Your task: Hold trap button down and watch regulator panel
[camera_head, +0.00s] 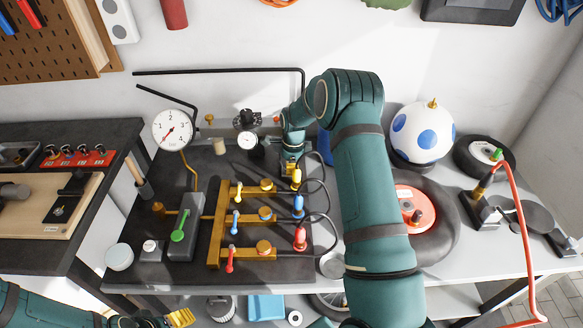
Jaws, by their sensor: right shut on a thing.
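The dark regulator panel (140,200) lies on the bench. It carries a large white dial gauge (172,130), a regulator with a small gauge (248,140), and a brass manifold (216,225) with yellow, blue and red levers. My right gripper (291,168) reaches down at the panel's back right, just behind the yellow hose plug (296,179). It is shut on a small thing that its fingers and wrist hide. I cannot make out the trap button. My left gripper (181,318) is at the bottom edge, below the bench front, partly cut off; its fingers are unclear.
A green-handled valve (178,236) stands left of the manifold. A blue-spotted white ball (422,135), a red disc (412,208) and a red hose (522,230) are on the right. A side table (60,135) stands left. My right arm spans the middle.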

